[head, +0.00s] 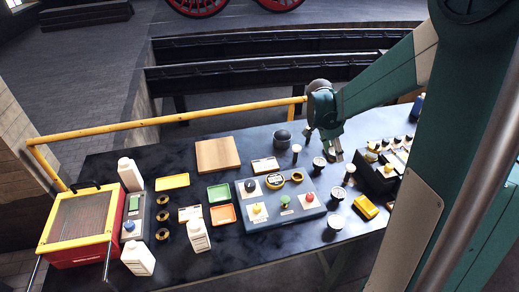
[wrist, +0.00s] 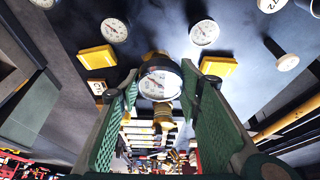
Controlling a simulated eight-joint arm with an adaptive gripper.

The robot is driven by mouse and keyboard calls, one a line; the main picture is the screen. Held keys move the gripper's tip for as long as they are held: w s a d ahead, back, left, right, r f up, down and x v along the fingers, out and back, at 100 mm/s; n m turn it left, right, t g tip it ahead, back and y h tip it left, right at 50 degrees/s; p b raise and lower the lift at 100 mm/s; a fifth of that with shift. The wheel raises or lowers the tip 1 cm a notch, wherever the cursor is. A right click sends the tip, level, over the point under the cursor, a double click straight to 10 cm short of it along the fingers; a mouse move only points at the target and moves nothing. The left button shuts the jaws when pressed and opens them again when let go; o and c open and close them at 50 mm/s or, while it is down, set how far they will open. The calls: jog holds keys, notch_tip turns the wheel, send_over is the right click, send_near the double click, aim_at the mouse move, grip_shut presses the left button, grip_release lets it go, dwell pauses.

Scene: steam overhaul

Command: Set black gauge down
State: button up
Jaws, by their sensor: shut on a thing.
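The black gauge (wrist: 160,84) has a black rim, a white dial and brass fittings, and sits between the two green-padded fingers of my gripper (wrist: 158,92) in the wrist view. My gripper is shut on it. In the head view my gripper (head: 332,153) is over the right half of the dark table (head: 290,240), among several small gauges. There the held gauge is mostly hidden by the fingers. I cannot tell whether it touches the table.
A yellow block (head: 366,207) lies to the right. A blue-grey panel (head: 280,205) with knobs is to the left, and a black box (head: 378,175) is to the right. A yellow rail (head: 170,119) runs behind.

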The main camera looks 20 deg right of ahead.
jog(key=shift+w+r, duration=0.2)
jog(key=shift+r, duration=0.1)
jog(key=w+a+n+t, duration=0.1)
jog(key=w+a+n, duration=0.1)
jog(key=w+a, duration=1.15)
jog(key=w+a+n+t, duration=0.1)
jog(key=w+a+n, duration=0.1)
jog(key=w+a, duration=1.15)
jog(key=w+d+f, duration=0.3)
jog(key=d+f, duration=0.1)
jog(key=f, duration=0.1)
jog(key=shift+w+p, duration=0.3)
jog(key=shift+p, duration=0.1)
jog(key=shift+f, duration=0.1)
jog(key=shift+f, duration=3.1)
jog(key=shift+f, duration=1.85)
